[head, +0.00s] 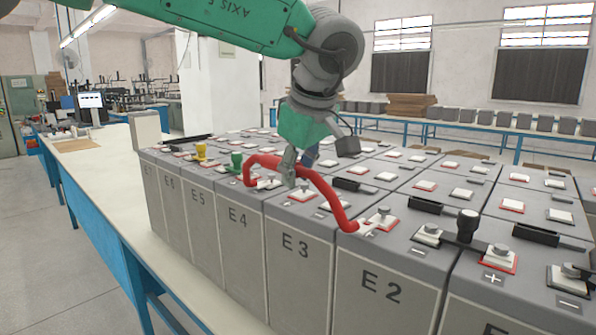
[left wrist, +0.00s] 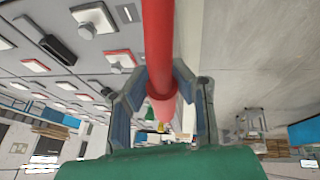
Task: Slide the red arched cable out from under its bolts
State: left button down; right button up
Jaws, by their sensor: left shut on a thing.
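The red arched cable (head: 327,190) spans the near row of battery tops, from the block marked E4 (head: 238,222) across E3 (head: 297,245) to E2 (head: 383,289). Its right end reaches a metal lug beside a bolt (head: 383,214) on E2; I cannot tell if the lug is still under the bolt head. Its left end comes down near a terminal on E4, where the contact is too small to make out. My left gripper (head: 298,168) is shut on the cable near the top of its arch. In the left wrist view the cable (left wrist: 157,45) runs between both fingers.
A yellow knob (head: 200,151) and a green knob (head: 236,160) stand on terminals to the left. A black-knobbed piece (head: 467,224) stands at the right, among black link bars. The pale bench top (head: 120,210) is bare left of the batteries.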

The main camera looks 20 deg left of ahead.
pick_arm(q)
jog(key=shift+d+f, duration=0.1)
jog(key=shift+f, duration=0.2)
jog(key=c, duration=1.3)
grip_release()
jog(key=shift+c, duration=0.2)
